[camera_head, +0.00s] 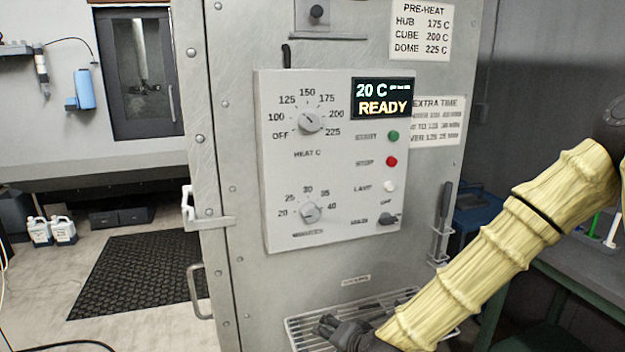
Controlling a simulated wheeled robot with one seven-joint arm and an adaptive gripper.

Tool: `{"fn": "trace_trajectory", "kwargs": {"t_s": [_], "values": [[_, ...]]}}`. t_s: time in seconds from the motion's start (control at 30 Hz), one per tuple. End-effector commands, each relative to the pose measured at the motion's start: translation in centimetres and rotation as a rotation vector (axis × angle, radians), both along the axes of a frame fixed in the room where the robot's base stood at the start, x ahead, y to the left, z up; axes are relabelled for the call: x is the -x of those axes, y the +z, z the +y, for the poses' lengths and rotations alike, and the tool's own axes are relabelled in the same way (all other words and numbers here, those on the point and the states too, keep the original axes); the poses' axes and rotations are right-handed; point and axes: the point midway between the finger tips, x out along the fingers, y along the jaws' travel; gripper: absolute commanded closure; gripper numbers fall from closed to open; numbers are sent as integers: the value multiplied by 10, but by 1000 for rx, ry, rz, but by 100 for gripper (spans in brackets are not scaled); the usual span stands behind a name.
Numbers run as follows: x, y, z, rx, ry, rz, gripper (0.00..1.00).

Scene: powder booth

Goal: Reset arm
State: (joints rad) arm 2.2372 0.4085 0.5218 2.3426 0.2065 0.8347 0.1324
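My arm (500,240), in a pale yellow ribbed cover, reaches from the right edge down to the bottom centre. My gripper (328,326) is dark and sits at its lower end, in front of the wire rack (303,338) on the cabinet front. The fingers are small, dark and partly cut off by the view, so I cannot tell if they are open or shut. I see no object in them. The control panel (280,190) is above the gripper and apart from it. Its display (384,98) reads 20 C and READY.
The grey metal cabinet (228,120) fills the middle, with a handle (198,292) on its left. A dark tool (445,205) hangs right of the panel. A green-framed bench (575,290) stands behind my arm. A black mat (130,275) and white jugs (62,230) are on the floor at left.

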Motion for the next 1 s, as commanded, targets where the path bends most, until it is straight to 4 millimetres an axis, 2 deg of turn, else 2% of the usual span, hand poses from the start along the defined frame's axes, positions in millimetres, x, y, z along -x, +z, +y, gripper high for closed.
{"fn": "trace_trajectory", "kwargs": {"t_s": [0.03,0.2,0.37,0.5,0.7,0.8,0.9,1.0], "values": [[14,-28,-5,35,20,40,40],[65,-109,-26,146,93,163,40],[123,-177,-52,248,172,284,40],[180,-227,-80,336,248,392,40],[269,-281,-125,457,371,554,40],[307,-297,-147,505,428,623,40],[335,-306,-162,540,471,675,40],[351,-310,-172,561,498,702,40]]}}
